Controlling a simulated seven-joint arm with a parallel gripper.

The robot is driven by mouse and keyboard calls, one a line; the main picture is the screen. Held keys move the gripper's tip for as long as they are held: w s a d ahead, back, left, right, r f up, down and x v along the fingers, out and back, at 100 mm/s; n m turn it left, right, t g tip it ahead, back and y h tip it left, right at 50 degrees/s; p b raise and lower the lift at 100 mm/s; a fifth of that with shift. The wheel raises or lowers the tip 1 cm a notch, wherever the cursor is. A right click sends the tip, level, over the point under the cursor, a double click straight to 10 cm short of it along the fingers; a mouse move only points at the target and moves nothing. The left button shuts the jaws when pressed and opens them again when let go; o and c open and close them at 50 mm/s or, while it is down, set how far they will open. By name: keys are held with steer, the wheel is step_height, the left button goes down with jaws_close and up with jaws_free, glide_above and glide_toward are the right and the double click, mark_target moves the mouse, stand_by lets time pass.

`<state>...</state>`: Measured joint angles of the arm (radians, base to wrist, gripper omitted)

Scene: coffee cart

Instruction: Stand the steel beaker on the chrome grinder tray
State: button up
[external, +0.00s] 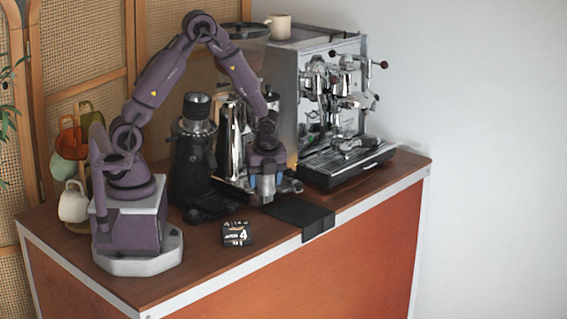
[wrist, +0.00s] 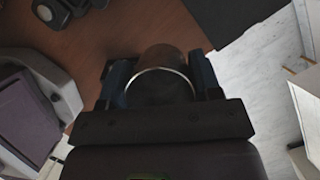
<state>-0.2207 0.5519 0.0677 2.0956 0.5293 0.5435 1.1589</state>
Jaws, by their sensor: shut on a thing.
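The steel beaker (external: 267,189) is between the fingers of my gripper (external: 266,181), which is shut on it above the cart top. In the wrist view the beaker (wrist: 162,84) shows its round bright rim and dark inside between the two blue fingers. The chrome grinder (external: 236,140) stands just behind my gripper, left of the espresso machine. I cannot tell the exact gap between beaker and tray.
A black grinder (external: 192,155) stands left of my gripper. A small black box (external: 237,234) and a black mat (external: 300,212) lie in front. The espresso machine (external: 325,95) is behind right. Mugs (external: 73,203) hang at the left. The right front cart top is bare.

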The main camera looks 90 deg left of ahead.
steer(key=n, duration=0.3)
steer(key=shift+s+d+r+g, duration=0.1)
steer(key=shift+d+r+g, duration=0.1)
steer(key=shift+r+g, duration=0.15)
steer(key=w+d+r+n+g+h, duration=0.1)
steer(key=w+d+r+n+h, duration=0.15)
steer(key=d+n, duration=0.4)
steer(key=w+d+r+n+g+h, duration=0.1)
steer(key=d+r+n, duration=0.3)
steer(key=d+n, duration=0.3)
steer(key=s+a+f+m+y, duration=0.1)
steer(key=a+f+m, duration=0.1)
steer(key=a+m, duration=0.2)
steer(key=s+a+f+m+t+y, duration=0.1)
steer(key=a+f+m, duration=0.1)
steer(key=a+m, duration=0.2)
steer(key=s+a+f+m+t+y, duration=0.1)
steer(key=a+f+m, duration=0.1)
steer(key=a+m, duration=0.3)
steer(key=shift+s+a+f, duration=0.25)
steer(key=shift+s+f, duration=0.1)
steer(key=shift+s, duration=0.05)
steer(key=shift+w+a+f+m, duration=0.1)
steer(key=shift+a+f+m, duration=0.1)
steer(key=shift+m, duration=0.95)
steer(key=m, duration=0.2)
steer(key=w+m+t, duration=0.1)
steer(key=shift+f+m+t+y, duration=0.1)
steer(key=shift+m+t+y, duration=0.15)
steer(key=shift+m, duration=0.15)
